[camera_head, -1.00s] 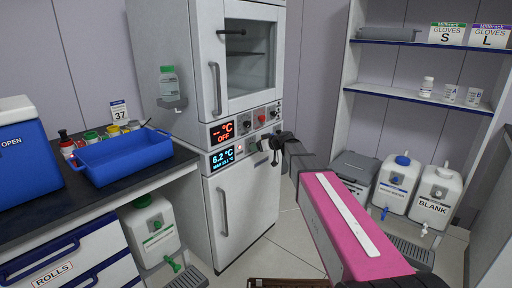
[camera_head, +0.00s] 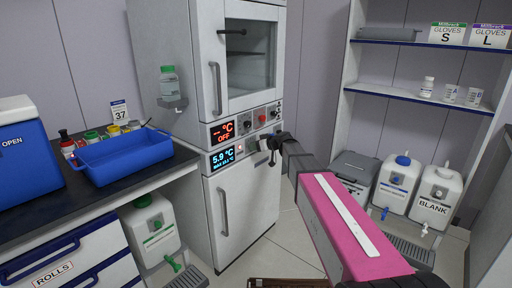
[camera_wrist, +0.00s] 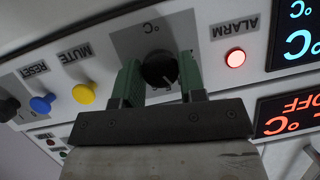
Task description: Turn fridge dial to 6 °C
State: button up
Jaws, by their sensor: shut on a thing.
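The fridge dial (camera_wrist: 159,71) is a black round knob on a grey plate marked °C, seen upside down in the wrist view. My gripper (camera_wrist: 160,78) has its two green fingers on either side of the dial and is shut on it. In the head view my gripper (camera_head: 273,150) reaches the lower control panel and hides the dial. The lower fridge display (camera_head: 223,157) reads 5.9 °C in blue digits, with smaller text below that I cannot read surely. The fridge door (camera_head: 238,200) below is shut.
A lit red alarm lamp (camera_wrist: 235,58), a yellow mute button (camera_wrist: 83,93) and a blue reset button (camera_wrist: 42,103) flank the dial. The upper display (camera_head: 223,133) reads OFF in red. A bench with a blue tray (camera_head: 125,165) stands left; shelves (camera_head: 420,88) stand right.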

jog(key=m+g+y, duration=0.1)
jog(key=m, duration=0.1)
jog(key=m+g+y, duration=0.1)
jog(key=m+y, duration=0.1)
jog(key=m, duration=0.1)
jog(key=m+y, duration=0.1)
jog(key=m, duration=0.2)
jog(key=shift+w+d+f+g, duration=0.15)
jog(key=shift+f+g, duration=0.1)
jog(key=shift+g, duration=0.15)
jog(key=shift+y, duration=0.3)
dwell(0.4)
jog(key=o, duration=0.9)
jog(key=v, duration=1)
jog(key=shift+d+r, duration=0.1)
jog(key=shift+d, duration=0.25)
